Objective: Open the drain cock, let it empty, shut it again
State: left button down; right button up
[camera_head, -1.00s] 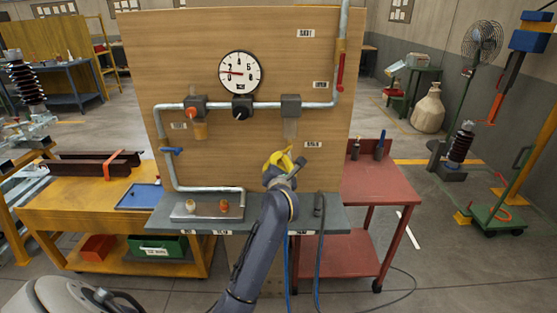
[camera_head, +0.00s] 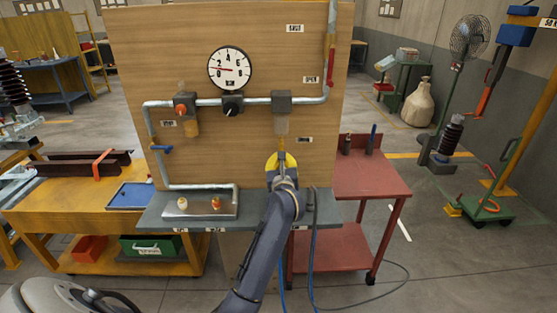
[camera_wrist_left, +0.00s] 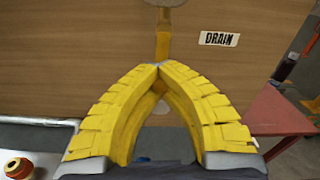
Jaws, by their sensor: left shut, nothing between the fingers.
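The drain cock (camera_head: 282,144) is a small brass-coloured stem hanging below the right-hand unit's clear bowl (camera_head: 281,125) on the wooden board. In the left wrist view the brass stem (camera_wrist_left: 162,42) hangs upright just beyond the fingertips, left of the DRAIN label (camera_wrist_left: 219,39). My left gripper (camera_head: 282,155) has yellow fingers and is directly below the cock. In the left wrist view its fingertips (camera_wrist_left: 160,67) meet with nothing between them. They overlap the stem's lower end, so I cannot tell whether they touch it. The cock's handle position is unclear. My right gripper is not in view.
A pressure gauge (camera_head: 230,68) and pipework cross the board (camera_head: 200,150). A grey shelf (camera_head: 160,222) below carries a metal tray (camera_head: 180,213) with two small fittings. Dark hoses (camera_head: 313,240) hang right of my arm. A red cart (camera_head: 370,180) stands at right.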

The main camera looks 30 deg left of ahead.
pick_arm(q)
jog(key=shift+w+d+r+n, duration=0.1)
jog(key=shift+d+r+n, duration=0.05)
jog(key=shift+n, duration=0.15)
dwell(0.4)
jog(key=c, duration=2.1)
grip_release()
jog(key=shift+c, duration=0.2)
jog(key=o, duration=0.8)
jog(key=v, duration=1.2)
